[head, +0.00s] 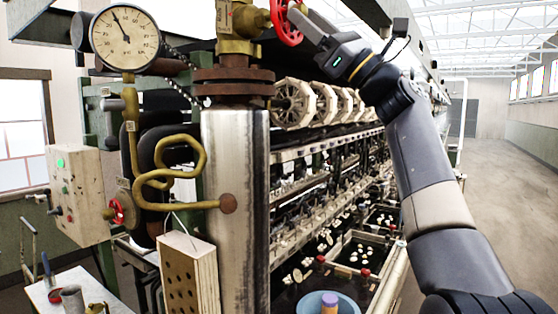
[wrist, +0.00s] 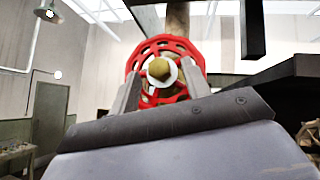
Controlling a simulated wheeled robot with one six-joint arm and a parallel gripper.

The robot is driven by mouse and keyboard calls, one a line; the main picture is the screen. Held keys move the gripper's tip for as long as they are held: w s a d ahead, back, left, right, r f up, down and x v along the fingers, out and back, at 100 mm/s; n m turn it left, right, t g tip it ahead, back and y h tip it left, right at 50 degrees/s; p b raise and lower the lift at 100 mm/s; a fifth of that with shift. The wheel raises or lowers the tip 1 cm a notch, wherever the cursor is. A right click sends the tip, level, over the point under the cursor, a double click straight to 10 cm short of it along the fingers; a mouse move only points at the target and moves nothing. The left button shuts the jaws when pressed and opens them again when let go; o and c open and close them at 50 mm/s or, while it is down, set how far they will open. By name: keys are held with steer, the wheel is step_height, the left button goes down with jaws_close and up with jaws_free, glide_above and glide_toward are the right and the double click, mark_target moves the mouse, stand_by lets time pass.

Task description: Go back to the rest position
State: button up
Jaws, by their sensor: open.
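My gripper (head: 298,18) is at the top of the head view, beside a red handwheel (head: 286,20) on a brass valve (head: 240,20). In the wrist view the red handwheel (wrist: 165,70) with its brass centre nut is straight ahead. The two fingers of my gripper (wrist: 164,95) stand apart, one on each side of the wheel's lower part. I cannot tell whether they touch the rim. My arm reaches up from the lower right of the head view.
A pressure gauge (head: 125,38) and curled brass pipe (head: 168,165) stand left of a thick metal column (head: 236,190). A control box (head: 77,195) is further left. The reeling machine with basins (head: 362,252) runs behind my arm. The aisle floor (head: 505,190) at right is clear.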

steer(key=s+d+f+m+t+h+b, duration=0.3)
steer(key=s+d+f+m+t+b, duration=0.2)
steer(key=f+m+t+b, duration=0.1)
steer(key=f+m+t, duration=0.1)
steer(key=m+t, duration=0.1)
steer(key=m, duration=0.1)
steer(key=shift+d+h, duration=0.3)
steer(key=shift+d, duration=0.1)
steer(key=shift+s+a, duration=0.1)
steer(key=shift+s, duration=0.05)
stand_by(0.5)
